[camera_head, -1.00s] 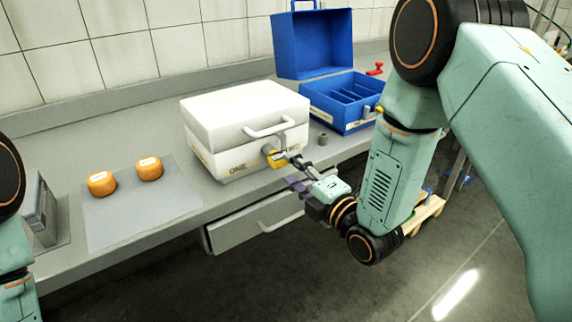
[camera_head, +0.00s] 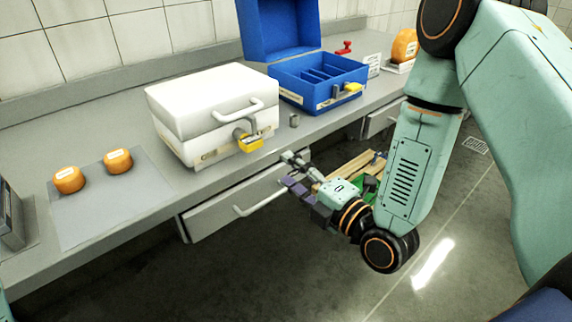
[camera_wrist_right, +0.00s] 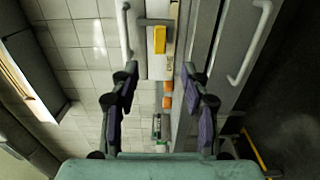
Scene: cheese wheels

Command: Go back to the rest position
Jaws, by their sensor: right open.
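My right gripper (camera_head: 291,169) is open and empty in front of the bench, to the right of and below the white box (camera_head: 215,112). In the right wrist view its two fingers (camera_wrist_right: 158,76) stand apart with nothing between them. The white box is closed, with a white handle and a yellow padlock (camera_head: 250,144) at its front; the padlock also shows in the right wrist view (camera_wrist_right: 159,40). The fingers are apart from the padlock. My left gripper is not in view.
Another orange wheel (camera_head: 404,46) stands far right.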

